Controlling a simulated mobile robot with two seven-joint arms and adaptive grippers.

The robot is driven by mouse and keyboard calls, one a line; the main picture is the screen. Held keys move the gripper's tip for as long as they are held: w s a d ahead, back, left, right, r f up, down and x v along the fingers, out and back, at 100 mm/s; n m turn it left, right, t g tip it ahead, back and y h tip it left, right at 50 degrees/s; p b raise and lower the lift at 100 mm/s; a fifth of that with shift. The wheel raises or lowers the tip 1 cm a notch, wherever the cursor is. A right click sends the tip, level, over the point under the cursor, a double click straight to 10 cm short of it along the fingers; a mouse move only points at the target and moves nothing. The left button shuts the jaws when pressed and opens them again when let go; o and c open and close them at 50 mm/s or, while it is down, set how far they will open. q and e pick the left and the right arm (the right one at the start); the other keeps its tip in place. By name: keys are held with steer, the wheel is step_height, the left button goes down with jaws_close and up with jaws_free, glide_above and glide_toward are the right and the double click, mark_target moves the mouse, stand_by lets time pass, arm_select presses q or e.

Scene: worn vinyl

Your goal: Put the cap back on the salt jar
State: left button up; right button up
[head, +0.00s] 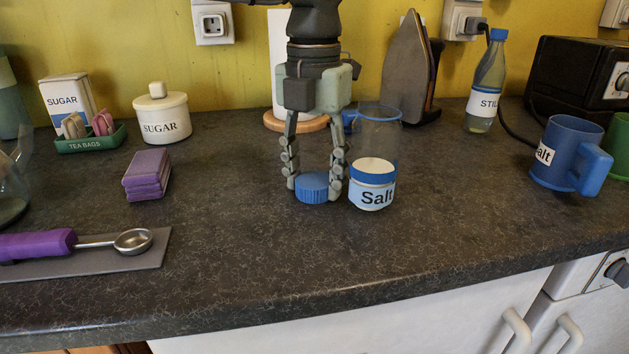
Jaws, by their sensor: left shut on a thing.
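The salt jar (372,197) stands upright on the counter, labelled "Salt", with a blue band around its top and a white surface showing inside. The blue cap (312,190) is just left of the jar, upright and level. My left gripper (316,184) points down from above and is shut on the cap, one finger on each side. Its right finger is close beside the jar; I cannot tell whether they touch. I cannot tell whether the cap rests on the counter or is slightly above it. My right gripper is out of view.
A clear bluish vessel (378,126) stands right behind the jar. An iron (405,75) and a bottle (487,85) are farther back. A blue mug (562,155) is at right. Purple sponges (147,174) lie at left. The counter (330,250) in front is clear.

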mark_target(314, 180)
arm_select(q)
steer(key=shift+r, duration=0.6)
step_height(314, 180, up, 3)
steer(key=shift+f+b, duration=0.15)
steer(key=shift+b, duration=0.15)
steer(key=s+a+r+b, duration=0.2)
steer(key=s+r, duration=0.5)
steer(key=s, duration=0.4)
steer(key=shift+s+a, duration=0.15)
steer(key=shift+a, duration=0.35)
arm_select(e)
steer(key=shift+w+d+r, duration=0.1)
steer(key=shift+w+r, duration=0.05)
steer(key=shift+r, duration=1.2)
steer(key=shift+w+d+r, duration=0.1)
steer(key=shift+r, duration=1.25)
